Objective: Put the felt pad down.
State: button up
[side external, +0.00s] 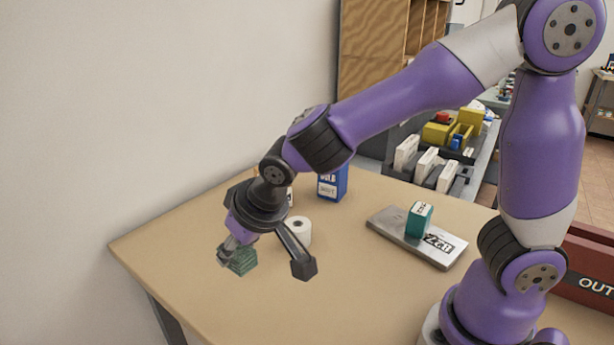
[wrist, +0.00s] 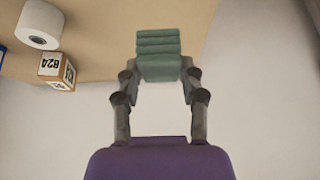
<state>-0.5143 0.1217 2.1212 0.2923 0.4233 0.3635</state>
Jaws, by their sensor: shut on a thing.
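The felt pad (wrist: 158,56) is a dark green, layered block. In the wrist view it sits between the two fingertips of my gripper (wrist: 160,76), which is shut on it. In the side view the felt pad (side external: 238,262) hangs below my gripper (side external: 234,246), over the left part of the tan table (side external: 340,290). In the wrist view the pad shows near the table edge, with pale floor or wall around the fingers. The gap between pad and tabletop cannot be judged exactly.
A white roll (side external: 298,232) stands close to the gripper, with a blue box (side external: 333,184) behind. A block marked B24 (wrist: 57,70) is near the roll. A teal box (side external: 419,220) stands on a grey plate (side external: 388,228) to the right. The front table area is clear.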

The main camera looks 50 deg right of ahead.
jog(key=shift+s+a+f, duration=0.15)
jog(key=shift+s+f, duration=0.85)
jog(key=shift+s, duration=0.05)
notch_tip(320, 180, down, 7)
jog(key=shift+r, duration=0.2)
jog(key=shift+f, duration=0.15)
jog(key=o, duration=0.9)
